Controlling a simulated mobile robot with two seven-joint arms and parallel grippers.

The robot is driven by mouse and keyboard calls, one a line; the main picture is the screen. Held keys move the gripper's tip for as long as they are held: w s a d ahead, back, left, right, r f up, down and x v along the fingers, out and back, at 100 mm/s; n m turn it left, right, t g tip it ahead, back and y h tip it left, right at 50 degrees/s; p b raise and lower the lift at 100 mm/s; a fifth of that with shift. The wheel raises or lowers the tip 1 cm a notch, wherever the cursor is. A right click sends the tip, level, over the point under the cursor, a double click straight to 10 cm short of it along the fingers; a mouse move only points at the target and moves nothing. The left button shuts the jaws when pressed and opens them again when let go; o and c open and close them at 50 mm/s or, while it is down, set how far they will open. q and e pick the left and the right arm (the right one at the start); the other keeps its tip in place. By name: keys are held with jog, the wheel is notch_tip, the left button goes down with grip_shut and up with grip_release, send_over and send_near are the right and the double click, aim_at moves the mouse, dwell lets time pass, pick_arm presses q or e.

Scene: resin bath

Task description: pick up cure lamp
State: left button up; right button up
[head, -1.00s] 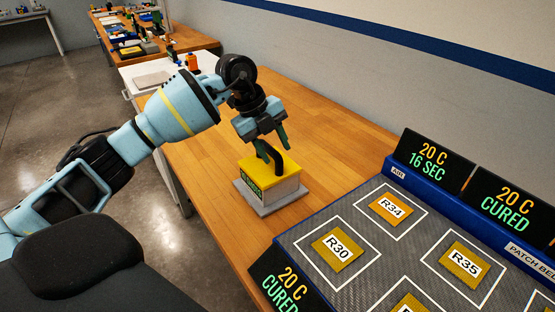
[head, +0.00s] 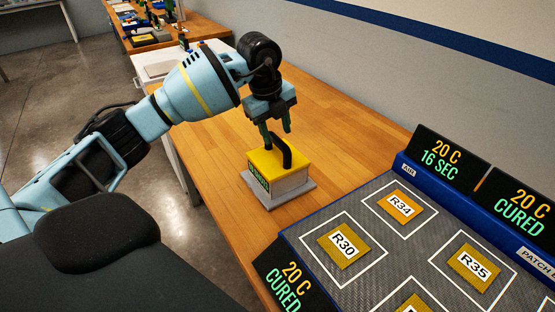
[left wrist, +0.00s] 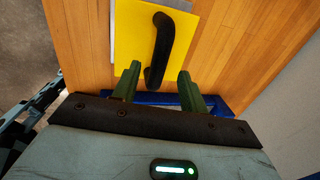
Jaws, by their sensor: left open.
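The cure lamp (head: 292,181), as I take it, is a box with a yellow top, pale sides and a black arched handle. It stands upright on a grey base plate (head: 267,202) on the wooden bench. My left gripper (head: 277,138) is open and empty just above the lamp, its fingers pointing down near the handle. In the left wrist view the yellow top (left wrist: 135,40) and handle lie beyond the fingertips (left wrist: 156,80). The handle's near end appears between the two fingers in that view, but I see no grip on it. My right gripper is not in view.
The blue-edged patch bed (head: 380,238) lies right of the lamp, with amber patches marked R30, R34 and R35. Black display signs (head: 447,160) stand along its edges. The wooden bench (head: 335,130) is clear behind the lamp. Another cluttered bench (head: 185,35) stands farther back.

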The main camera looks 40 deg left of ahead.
aim_at(277, 138)
pick_arm(q)
jog(key=f, duration=0.4)
jog(key=shift+w+f, duration=0.25)
jog(key=shift+w, duration=0.15)
grip_shut()
jog(key=shift+r, duration=0.15)
dwell(0.9)
